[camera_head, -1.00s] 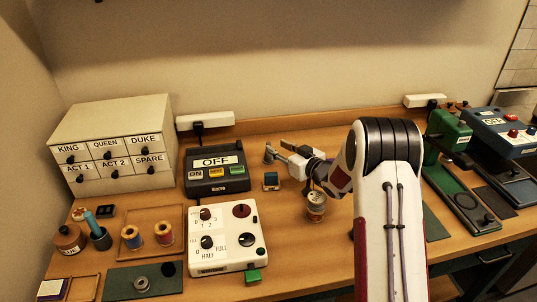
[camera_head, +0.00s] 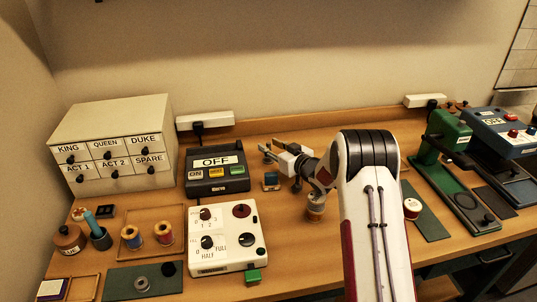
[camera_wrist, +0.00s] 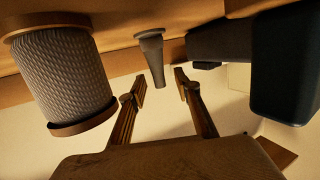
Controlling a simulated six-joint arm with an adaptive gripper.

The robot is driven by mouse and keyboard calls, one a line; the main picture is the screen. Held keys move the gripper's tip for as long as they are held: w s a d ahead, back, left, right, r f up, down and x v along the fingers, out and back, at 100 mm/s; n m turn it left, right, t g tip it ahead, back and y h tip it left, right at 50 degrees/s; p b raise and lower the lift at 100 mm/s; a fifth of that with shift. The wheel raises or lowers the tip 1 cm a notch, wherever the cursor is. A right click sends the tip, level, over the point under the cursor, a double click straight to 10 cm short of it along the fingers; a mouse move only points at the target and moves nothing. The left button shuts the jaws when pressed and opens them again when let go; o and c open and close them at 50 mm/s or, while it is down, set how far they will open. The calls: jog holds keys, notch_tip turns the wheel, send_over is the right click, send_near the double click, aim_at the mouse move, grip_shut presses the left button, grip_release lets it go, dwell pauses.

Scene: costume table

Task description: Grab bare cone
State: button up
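In the wrist view a bare grey tapered cone (camera_wrist: 151,55) appears upside down, its wide end at the wooden table and its narrow end between the fingertips in the picture. My gripper (camera_wrist: 160,86) is open, with a clear gap between its two fingers and nothing held. The cone seems to lie beyond the fingertips, apart from them. In the head view my gripper (camera_head: 279,150) is low over the back of the table, pointing left and toward the wall. There I cannot clearly tell the cone from the fingers.
A wound spool (camera_wrist: 63,78) stands close on the left in the wrist view; it is the thread spool (camera_head: 316,206) below my arm. A white dial box (camera_head: 222,262) stands in front.

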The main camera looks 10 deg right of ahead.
aim_at(271, 160)
jog(key=shift+c, duration=0.3)
jog(key=c, duration=0.8)
jog(key=shift+r, duration=5)
